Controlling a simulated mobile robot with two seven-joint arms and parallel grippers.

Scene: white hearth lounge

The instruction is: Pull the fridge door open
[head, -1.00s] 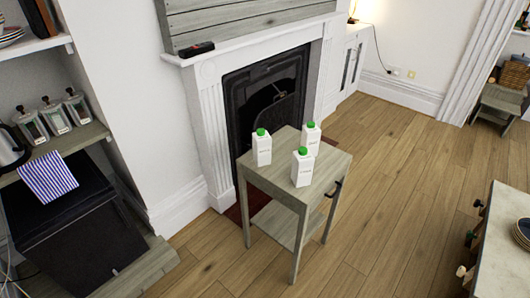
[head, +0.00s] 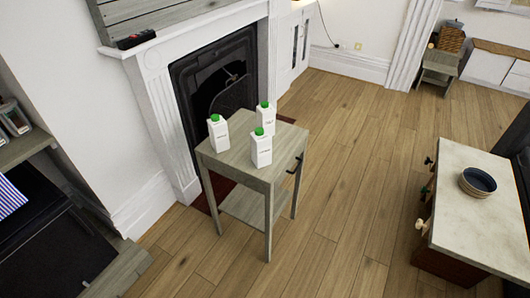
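A black box-shaped unit (head: 50,240), which looks like the fridge, stands at the lower left of the head view. It is cut off by the left edge of the picture. A blue-and-white striped cloth (head: 8,198) lies on its top or hangs over it. I cannot tell its door edge or handle clearly, and no opening shows. Neither of my grippers is in view.
A small grey wooden table (head: 230,163) with several white cartons (head: 261,150) stands before the fireplace (head: 215,85). At right is a marble-topped cabinet (head: 470,215) with a blue bowl (head: 477,182). The wooden floor (head: 340,225) between them is clear.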

